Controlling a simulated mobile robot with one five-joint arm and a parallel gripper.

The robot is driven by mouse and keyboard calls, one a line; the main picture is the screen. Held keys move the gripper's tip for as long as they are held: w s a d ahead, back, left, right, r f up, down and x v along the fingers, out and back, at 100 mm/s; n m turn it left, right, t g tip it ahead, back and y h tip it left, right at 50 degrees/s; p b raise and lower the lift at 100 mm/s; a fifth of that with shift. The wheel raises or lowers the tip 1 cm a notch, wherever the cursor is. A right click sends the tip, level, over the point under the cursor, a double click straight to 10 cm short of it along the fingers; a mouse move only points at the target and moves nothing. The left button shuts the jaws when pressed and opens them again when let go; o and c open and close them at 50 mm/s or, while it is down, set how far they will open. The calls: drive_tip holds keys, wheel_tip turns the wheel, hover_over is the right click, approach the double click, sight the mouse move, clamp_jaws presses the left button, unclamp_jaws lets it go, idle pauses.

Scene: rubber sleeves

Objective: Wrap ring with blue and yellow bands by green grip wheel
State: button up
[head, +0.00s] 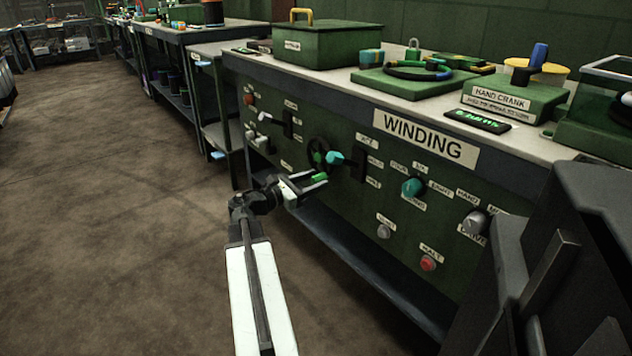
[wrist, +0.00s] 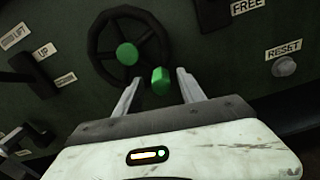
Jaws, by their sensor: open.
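The ring (head: 408,76), dark with blue and yellow parts by it, lies on a green plate on the bench top in the head view. The dark handwheel (head: 313,146) is on the bench's front panel. It fills the upper left of the wrist view (wrist: 96,30), with a round green hub (wrist: 127,54) and a green grip (wrist: 160,81) near its lower right rim. My gripper (wrist: 160,77) is open, with one finger on each side of the green grip and a visible gap to each. In the head view, my gripper (head: 318,178) reaches the wheel's lower side.
A teal-handled lever (head: 334,158) is just right of the wheel. A teal knob (head: 412,187) and a red button (head: 428,263) are further right. A lever (wrist: 30,72) marked UP is left in the wrist view. The floor (head: 120,220) left of the bench is clear.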

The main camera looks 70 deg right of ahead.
drive_tip(key=shift+s+d, duration=0.25)
drive_tip(key=shift+d, duration=0.1)
clamp_jaws()
drive_tip(key=shift+w, duration=0.15)
idle(1.0)
drive_tip(key=shift+a, duration=0.1)
